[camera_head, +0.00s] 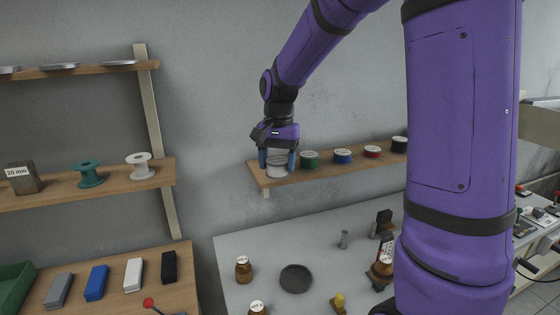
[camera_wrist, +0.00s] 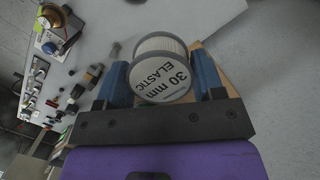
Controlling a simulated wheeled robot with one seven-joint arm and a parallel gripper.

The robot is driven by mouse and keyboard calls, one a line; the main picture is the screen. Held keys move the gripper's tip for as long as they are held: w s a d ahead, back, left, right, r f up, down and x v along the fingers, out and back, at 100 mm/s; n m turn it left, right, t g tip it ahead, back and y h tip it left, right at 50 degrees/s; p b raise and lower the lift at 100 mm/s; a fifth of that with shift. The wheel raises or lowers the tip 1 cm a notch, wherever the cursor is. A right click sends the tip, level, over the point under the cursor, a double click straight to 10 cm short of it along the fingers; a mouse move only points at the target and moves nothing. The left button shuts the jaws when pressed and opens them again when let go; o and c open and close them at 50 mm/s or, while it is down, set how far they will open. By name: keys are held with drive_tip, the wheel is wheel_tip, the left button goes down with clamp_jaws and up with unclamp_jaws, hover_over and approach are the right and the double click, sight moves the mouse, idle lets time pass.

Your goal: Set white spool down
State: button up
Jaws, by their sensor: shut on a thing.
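My gripper (camera_head: 277,160) is shut on a white spool (camera_head: 277,170) at the left end of the right-hand wooden shelf (camera_head: 256,173). Its two blue fingers stand on either side of the spool. In the wrist view the spool (camera_wrist: 161,72) sits between the fingers, with a pale label reading "30 mm ELASTIC" facing the camera. The spool's underside is at or just above the shelf board; I cannot tell whether it touches. Another white spool (camera_head: 139,166), with an open hub, stands on the left shelf (camera_head: 110,187).
Green (camera_head: 309,160), blue (camera_head: 343,157), red (camera_head: 372,152) and black (camera_head: 400,144) spools stand in a row to the right on the same shelf. A teal spool (camera_head: 90,174) and a "20 mm" block (camera_head: 22,178) are on the left shelf. Below is a grey table (camera_head: 235,250) with bottles and a dark dish (camera_head: 295,279).

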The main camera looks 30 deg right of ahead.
drive_tip(key=w+d, duration=0.1)
drive_tip(key=w, duration=0.2)
drive_tip(key=w+d, duration=0.1)
drive_tip(key=w, duration=0.2)
drive_tip(key=w+d+f, duration=0.1)
drive_tip(key=w, duration=0.2)
drive_tip(key=shift+w+d, duration=0.1)
drive_tip(key=shift+d, duration=0.15)
drive_tip(key=shift+f, duration=1.7)
drive_tip(key=shift+f, duration=0.1)
drive_tip(key=o, duration=1)
wheel_tip(320, 180, up, 12)
drive_tip(key=s+a+r+n+t, duration=0.2)
drive_tip(key=s+r, duration=0.1)
drive_tip(key=s, duration=0.5)
drive_tip(key=s+a+r+n+t, duration=0.1)
drive_tip(key=s+a+r+n, duration=0.15)
drive_tip(key=s, duration=0.55)
drive_tip(key=s+a+f+n+t, duration=0.1)
drive_tip(key=s+n, duration=0.1)
drive_tip(key=s, duration=0.6)
drive_tip(key=s+a+f+n+t+h, duration=0.1)
drive_tip(key=s+a+f+n+t, duration=0.1)
drive_tip(key=s, duration=0.7)
drive_tip(key=shift+f, duration=0.3)
